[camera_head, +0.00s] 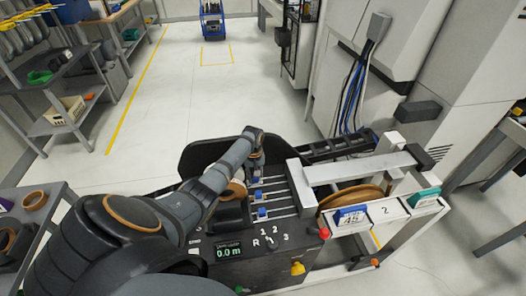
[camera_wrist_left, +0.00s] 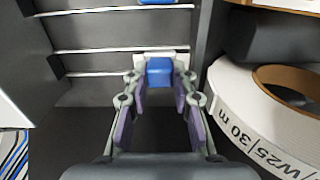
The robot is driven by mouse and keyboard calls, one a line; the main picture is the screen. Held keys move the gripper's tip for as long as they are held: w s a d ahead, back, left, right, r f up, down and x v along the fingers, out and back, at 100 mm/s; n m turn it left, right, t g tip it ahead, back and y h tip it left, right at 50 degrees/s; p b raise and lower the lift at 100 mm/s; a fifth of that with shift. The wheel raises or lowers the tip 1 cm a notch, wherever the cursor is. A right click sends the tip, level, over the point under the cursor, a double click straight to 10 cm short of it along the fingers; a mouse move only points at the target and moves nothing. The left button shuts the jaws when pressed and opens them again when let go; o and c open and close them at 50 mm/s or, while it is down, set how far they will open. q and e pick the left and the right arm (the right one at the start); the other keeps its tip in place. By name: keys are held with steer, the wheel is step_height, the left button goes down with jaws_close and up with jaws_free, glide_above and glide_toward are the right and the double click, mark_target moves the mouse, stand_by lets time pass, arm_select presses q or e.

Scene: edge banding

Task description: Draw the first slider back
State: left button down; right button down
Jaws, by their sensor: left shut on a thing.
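The banding machine has a set of metal slider rails (camera_head: 283,196) with small blue slider blocks. My left gripper (camera_head: 255,171) reaches down at the far end of the set. In the left wrist view, its fingers (camera_wrist_left: 160,84) are closed around a blue slider block (camera_wrist_left: 159,70) with a pale bracket behind it. A second blue block (camera_wrist_left: 157,2) shows at the top edge on another rail. The fingers hide part of the held slider's rail. My right gripper is out of view.
A white tape roll (camera_wrist_left: 240,105) marked W25/30 m stands close right of the left fingers. In the head view, a display (camera_head: 229,252) reading 0.0 m and a red button (camera_head: 324,233) are at the front. A large brown roll (camera_head: 350,197) sits right of the rails.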

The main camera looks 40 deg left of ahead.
arm_select(q)
steer(key=shift+a, duration=0.15)
steer(key=c, duration=1.1)
jaws_free()
steer(key=shift+s, duration=0.15)
step_height(320, 180, up, 8)
